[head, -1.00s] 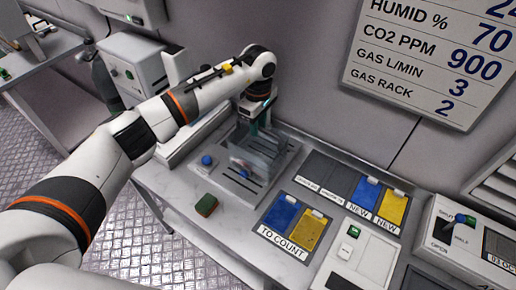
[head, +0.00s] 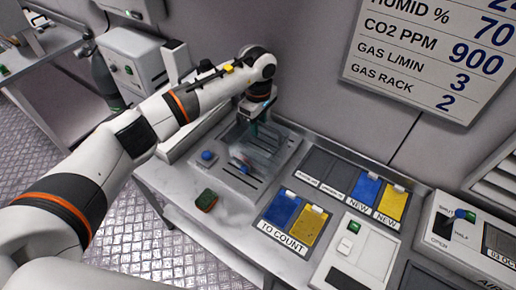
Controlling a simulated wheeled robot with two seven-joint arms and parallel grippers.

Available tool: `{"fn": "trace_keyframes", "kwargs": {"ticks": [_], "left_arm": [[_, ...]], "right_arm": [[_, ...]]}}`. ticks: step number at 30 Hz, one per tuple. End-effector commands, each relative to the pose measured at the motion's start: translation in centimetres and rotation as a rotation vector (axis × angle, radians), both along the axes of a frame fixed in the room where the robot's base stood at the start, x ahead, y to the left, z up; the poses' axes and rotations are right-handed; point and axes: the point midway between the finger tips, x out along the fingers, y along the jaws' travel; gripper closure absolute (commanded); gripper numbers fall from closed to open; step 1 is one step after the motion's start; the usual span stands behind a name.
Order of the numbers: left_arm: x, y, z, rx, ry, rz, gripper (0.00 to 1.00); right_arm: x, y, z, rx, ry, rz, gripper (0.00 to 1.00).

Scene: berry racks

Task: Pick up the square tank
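The square tank (head: 266,150) looks like a clear, see-through box on the grey slotted tray (head: 282,163) against the back wall. Its edges are faint, and a small reddish and blue detail shows near its front. My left gripper (head: 254,128) points down at the tank's back left, its fingertips at or just above the tank's rim. The fingers are small and partly merge with the clear walls, so I cannot tell whether they grip it. My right gripper is not in view.
A blue knob (head: 208,156) sits on the tray's left. A green-brown sponge (head: 206,200) lies on the bench in front. Blue (head: 282,209) and yellow (head: 309,226) cards lie right, by a white device (head: 354,248). A white box (head: 136,62) stands back left.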

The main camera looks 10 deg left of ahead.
Motion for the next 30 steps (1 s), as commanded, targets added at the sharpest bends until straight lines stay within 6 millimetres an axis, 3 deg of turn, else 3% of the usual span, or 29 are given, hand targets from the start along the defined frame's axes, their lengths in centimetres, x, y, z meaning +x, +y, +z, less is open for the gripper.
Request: {"fn": "trace_keyframes", "kwargs": {"ticks": [12,18,30], "left_arm": [[0.0,0.01,-0.11,-0.001,0.0,0.0,0.72],[0.0,0.01,-0.11,0.0,0.0,0.0,1.0],[0.03,-0.01,0.0,-0.001,-0.001,0.0,1.0]], "right_arm": [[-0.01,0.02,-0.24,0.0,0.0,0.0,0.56],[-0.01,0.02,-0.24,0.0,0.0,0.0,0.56],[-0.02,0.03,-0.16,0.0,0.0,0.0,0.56]]}}
